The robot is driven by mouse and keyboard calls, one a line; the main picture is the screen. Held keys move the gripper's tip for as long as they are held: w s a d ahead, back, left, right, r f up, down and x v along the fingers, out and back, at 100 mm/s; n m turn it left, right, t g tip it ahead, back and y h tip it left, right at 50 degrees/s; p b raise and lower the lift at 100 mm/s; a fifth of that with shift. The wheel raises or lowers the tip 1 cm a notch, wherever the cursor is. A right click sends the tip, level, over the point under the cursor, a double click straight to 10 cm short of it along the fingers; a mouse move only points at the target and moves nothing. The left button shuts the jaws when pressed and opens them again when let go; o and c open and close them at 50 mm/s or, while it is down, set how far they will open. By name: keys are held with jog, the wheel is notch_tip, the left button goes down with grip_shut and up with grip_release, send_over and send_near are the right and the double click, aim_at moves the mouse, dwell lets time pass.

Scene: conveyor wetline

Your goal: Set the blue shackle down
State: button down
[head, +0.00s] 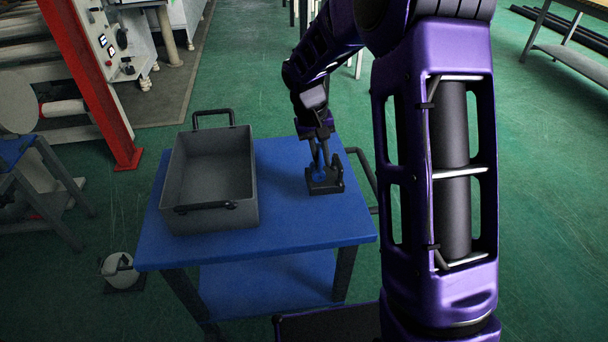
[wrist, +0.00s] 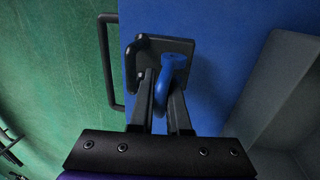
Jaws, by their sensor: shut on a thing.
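The blue shackle (head: 319,162) is between the fingers of my gripper (head: 318,150), low over the right part of the blue table. In the wrist view the shackle (wrist: 172,72) shows its rounded blue body between the two dark fingertips (wrist: 160,90). My gripper is shut on it. A dark block with upright parts (head: 325,183) stands on the table right at the shackle; it also shows in the wrist view (wrist: 178,45). The shackle overlaps this block in both views; I cannot tell whether they touch.
A grey open bin (head: 240,217) with black handles stands on the left of the blue table (head: 300,232). A dark rail (head: 364,172) runs along the table's right edge. A red post (head: 95,90) stands beyond the table at the left. The table front is clear.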

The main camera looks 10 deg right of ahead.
aim_at(321, 174)
jog(key=shift+f+b, duration=0.35)
jog(key=shift+f, duration=2.3)
jog(key=c, duration=0.9)
grip_release()
jog(key=r, duration=0.4)
jog(key=a+r+p, duration=0.1)
jog(key=r, duration=0.3)
jog(key=a+r+p, duration=0.1)
jog(key=r, duration=0.2)
jog(key=shift+a+r, duration=0.2)
jog(key=shift+r, duration=0.2)
